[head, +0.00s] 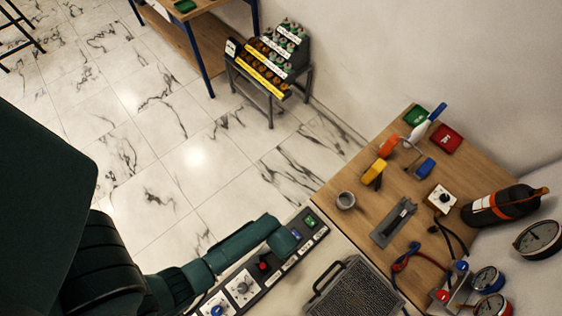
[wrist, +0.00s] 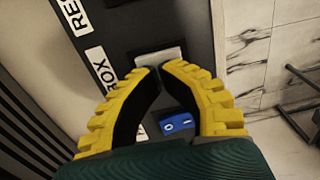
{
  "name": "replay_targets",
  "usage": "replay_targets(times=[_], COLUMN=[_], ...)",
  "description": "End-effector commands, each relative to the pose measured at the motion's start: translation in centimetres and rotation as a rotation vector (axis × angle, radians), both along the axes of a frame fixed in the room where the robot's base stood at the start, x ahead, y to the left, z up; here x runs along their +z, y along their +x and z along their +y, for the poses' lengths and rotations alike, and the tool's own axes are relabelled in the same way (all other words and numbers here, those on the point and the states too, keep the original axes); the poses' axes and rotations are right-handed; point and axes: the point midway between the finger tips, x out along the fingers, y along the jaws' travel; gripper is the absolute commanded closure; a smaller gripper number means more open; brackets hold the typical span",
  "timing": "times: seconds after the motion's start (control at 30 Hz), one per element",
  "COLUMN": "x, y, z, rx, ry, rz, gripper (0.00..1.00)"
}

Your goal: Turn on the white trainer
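A dark control panel (head: 268,280) with labels, switches and knobs runs along the bench's front edge. My gripper (wrist: 160,68) is over it, with yellow ribbed fingers and black pads. The fingertips meet or nearly meet, with nothing seen between them. They are in front of a pale grey-white switch or plate (wrist: 158,54), partly covering it; I cannot tell whether they touch it. A blue rocker (wrist: 176,122) marked O and I shows between the fingers. In the head view my arm hides the fingertips. No label reading "white trainer" is legible.
On the panel are a green switch (head: 311,222), a red button (head: 263,266) and white-faced knobs (head: 241,287). A grey mesh-topped box (head: 352,290) stands beside it. The wooden table (head: 345,175) holds a white knob box (head: 440,198), a dark cylinder (head: 505,203) and gauges (head: 538,238).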

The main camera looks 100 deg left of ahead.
Motion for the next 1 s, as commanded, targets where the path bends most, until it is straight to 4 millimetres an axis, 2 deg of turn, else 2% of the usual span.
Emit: replay_targets(times=[0.33,0.6,0.77,1.0], x=[6.0,11.9,13.6,13.9], y=[0.2,0.5,0.6,0.6], z=[-0.2,-0.4,-0.4,-0.4], rx=[-0.007,-0.007,-0.007,-0.007], ry=[0.003,0.003,0.002,0.001], rz=[-0.001,0.0,0.001,0.002], gripper=[1.0,1.0,1.0,1.0])
